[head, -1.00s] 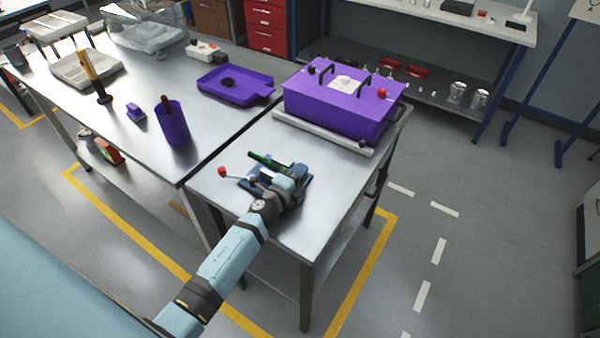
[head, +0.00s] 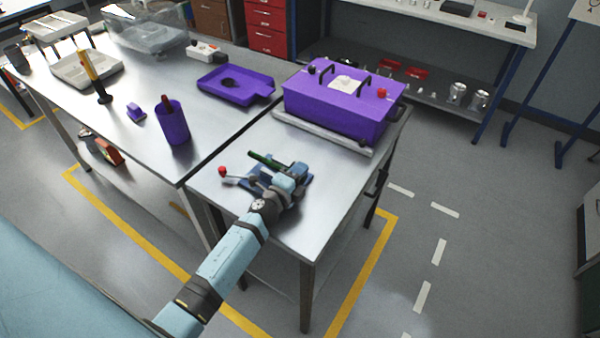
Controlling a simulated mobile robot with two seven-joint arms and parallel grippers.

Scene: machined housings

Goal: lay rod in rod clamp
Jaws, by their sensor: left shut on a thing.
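The green rod (head: 266,160) shows in the head view above the rod clamp, its far end sticking out to the upper left. The blue rod clamp (head: 250,186) stands on the near metal table, with a red-knobbed lever (head: 223,172) on its left. My left gripper (head: 275,174) is over the clamp and shut on the rod. My wrist and hand hide the rod's near part and much of the clamp, so I cannot tell whether the rod touches the clamp's seat. My right gripper is not in view.
A purple lidded box (head: 335,105) with black handles stands at the back of the near table. On the left table are a purple tray (head: 222,90), a purple cup (head: 173,124) and a yellow-handled tool (head: 95,77). Bare metal lies in front of the box.

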